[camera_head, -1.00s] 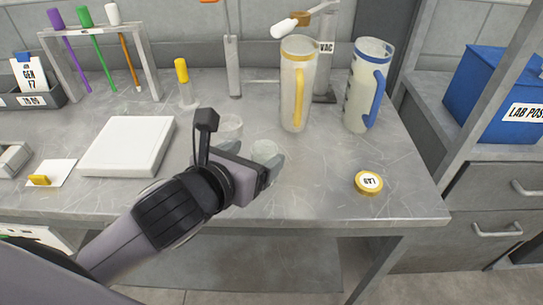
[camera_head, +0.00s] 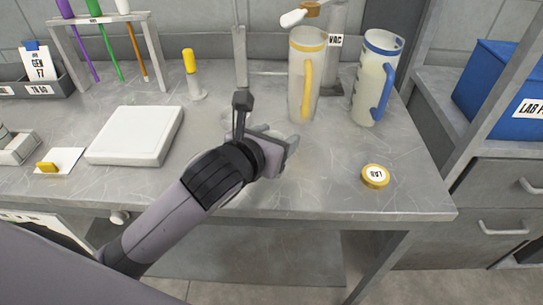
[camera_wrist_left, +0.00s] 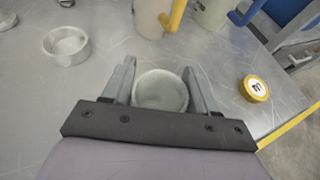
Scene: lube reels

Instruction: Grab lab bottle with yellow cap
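The small clear bottle with a yellow cap (camera_head: 190,63) stands upright on the grey bench, left of the metal stand and behind the white square plate. My left gripper (camera_head: 283,146) is over the bench, to the right of the bottle and nearer the front edge. In the left wrist view its two fingers (camera_wrist_left: 158,88) are spread, with a round clear dish (camera_wrist_left: 161,92) showing between them; I cannot tell whether they touch it. The bottle is well apart from the gripper. My right gripper is not in view.
A yellow-handled jug (camera_head: 303,85) and a blue-handled jug (camera_head: 372,85) stand behind the gripper. A yellow-rimmed lid (camera_head: 375,177) lies at right. A second round dish (camera_wrist_left: 66,46) shows in the wrist view. The white plate (camera_head: 135,136) and a pen rack (camera_head: 100,20) are at left.

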